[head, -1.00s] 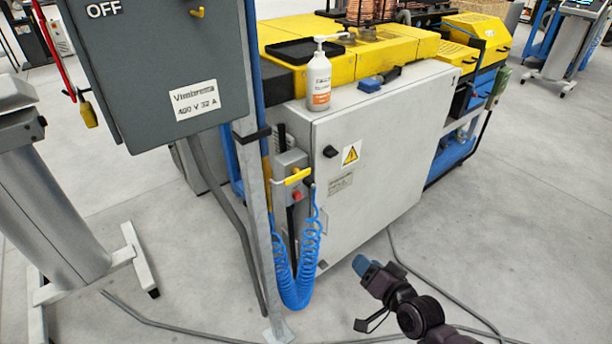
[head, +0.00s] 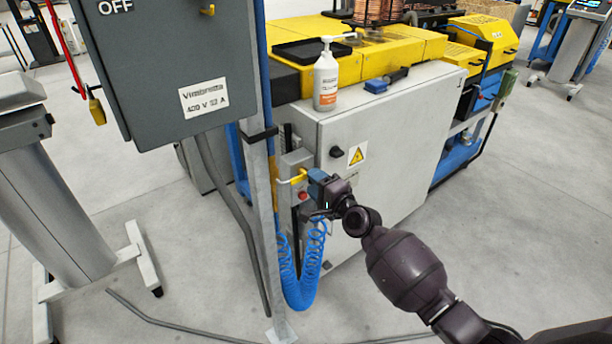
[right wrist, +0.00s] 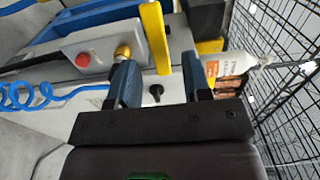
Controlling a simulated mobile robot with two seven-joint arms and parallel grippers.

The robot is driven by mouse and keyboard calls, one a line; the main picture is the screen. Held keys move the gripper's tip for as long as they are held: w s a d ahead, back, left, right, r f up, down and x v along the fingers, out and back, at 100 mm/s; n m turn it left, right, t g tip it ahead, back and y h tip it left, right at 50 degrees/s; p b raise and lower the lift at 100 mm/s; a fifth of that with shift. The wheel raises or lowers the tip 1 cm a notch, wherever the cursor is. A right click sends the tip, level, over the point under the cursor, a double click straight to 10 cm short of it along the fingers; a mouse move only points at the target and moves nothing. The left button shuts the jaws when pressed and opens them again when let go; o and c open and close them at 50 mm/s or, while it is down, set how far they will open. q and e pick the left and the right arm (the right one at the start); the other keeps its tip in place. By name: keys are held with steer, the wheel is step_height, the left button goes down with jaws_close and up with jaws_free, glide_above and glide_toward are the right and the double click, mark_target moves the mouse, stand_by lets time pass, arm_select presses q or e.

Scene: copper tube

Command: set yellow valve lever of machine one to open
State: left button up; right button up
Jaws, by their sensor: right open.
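The yellow valve lever (head: 298,177) sits on a small grey box at the left side of the grey machine cabinet, beside a metal post. It also shows in the right wrist view (right wrist: 155,36), where its near end lies between my two fingertips in the picture. My right gripper (head: 314,183) is open, just right of the lever in the head view. In the right wrist view my blue fingers (right wrist: 160,68) stand apart on either side of the lever's end; I see no clear contact. My left gripper is in neither view.
The metal post (head: 263,220) stands close left of the lever. A blue coiled hose (head: 303,280) hangs below it. A red button (right wrist: 83,60) is on the grey box. A white pump bottle (head: 326,80) stands on the cabinet (head: 395,150). Floor to the right is clear.

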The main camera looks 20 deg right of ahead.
steer(key=shift+x, duration=2)
jaws_close()
